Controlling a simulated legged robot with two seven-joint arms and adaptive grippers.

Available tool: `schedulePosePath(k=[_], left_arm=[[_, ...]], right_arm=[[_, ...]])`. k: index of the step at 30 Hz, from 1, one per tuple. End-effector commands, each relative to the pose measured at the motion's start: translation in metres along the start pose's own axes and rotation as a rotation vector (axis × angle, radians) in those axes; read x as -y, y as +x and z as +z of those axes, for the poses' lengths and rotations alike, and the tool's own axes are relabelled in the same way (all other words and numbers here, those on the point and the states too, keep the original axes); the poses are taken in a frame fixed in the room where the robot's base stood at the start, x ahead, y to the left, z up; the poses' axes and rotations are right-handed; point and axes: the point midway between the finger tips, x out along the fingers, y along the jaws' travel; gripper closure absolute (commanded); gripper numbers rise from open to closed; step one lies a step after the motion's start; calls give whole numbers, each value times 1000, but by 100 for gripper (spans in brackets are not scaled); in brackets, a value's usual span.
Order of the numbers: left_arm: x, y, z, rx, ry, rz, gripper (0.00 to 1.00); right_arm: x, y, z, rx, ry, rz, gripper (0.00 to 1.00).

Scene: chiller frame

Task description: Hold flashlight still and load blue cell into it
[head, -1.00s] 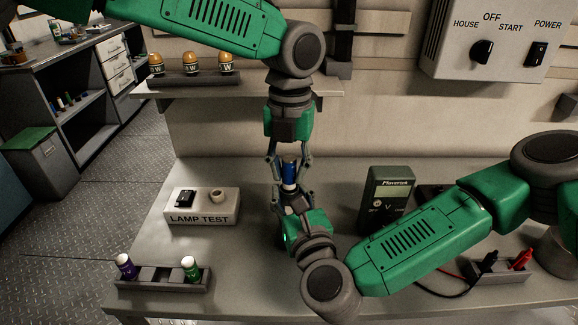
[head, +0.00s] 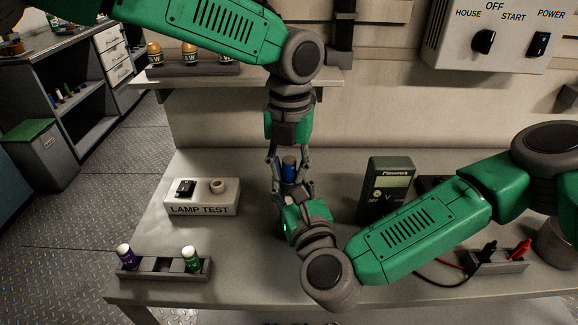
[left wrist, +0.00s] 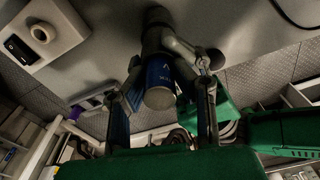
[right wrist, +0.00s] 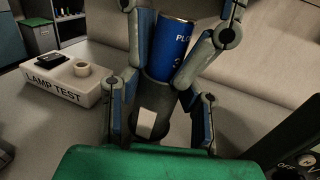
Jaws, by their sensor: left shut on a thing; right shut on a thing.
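The blue cell (head: 289,165) is upright between the fingers of my left gripper (head: 290,177), which is shut on it and points down from above. My right gripper (head: 293,193) comes from below and is shut on the flashlight, a dark tube (right wrist: 155,98) with a pale patch on its side. In the right wrist view the cell (right wrist: 171,45) stands in line with the tube, its lower end at or inside the tube's mouth; how deep I cannot tell. In the left wrist view the cell (left wrist: 158,82) is between the left fingers, with the dark tube beyond it.
The lamp test box (head: 203,198) stands left on the bench. A rack (head: 165,271) at front left holds a purple cell (head: 125,256) and a green cell (head: 191,259). A green meter (head: 388,190) stands close on the right, with test leads (head: 500,255) beyond my right arm.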

Motion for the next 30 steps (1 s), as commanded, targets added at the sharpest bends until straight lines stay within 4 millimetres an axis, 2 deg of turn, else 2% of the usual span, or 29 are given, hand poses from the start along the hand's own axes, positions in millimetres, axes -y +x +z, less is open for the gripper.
schedulePosePath(k=[1, 2, 3, 4, 12, 16, 30], left_arm=[[0, 2, 0, 0, 0, 0, 100], [0, 2, 0, 0, 0, 0, 74], [0, 2, 0, 0, 0, 0, 60], [0, 2, 0, -1, 0, 0, 54], [0, 1, 0, -1, 0, 0, 54], [0, -9, 1, 1, -1, -1, 54], [0, -100, 2, 2, -1, 0, 54]], right_arm=[[0, 0, -1, -2, -1, 0, 100], [0, 0, -1, -2, -1, 0, 100], [0, 0, -1, -2, -1, 0, 100], [0, 0, -1, -2, -1, 0, 100], [0, 0, -1, -2, -1, 0, 100], [0, 0, -1, -2, 0, 0, 100], [0, 0, -1, -2, -1, 0, 100]])
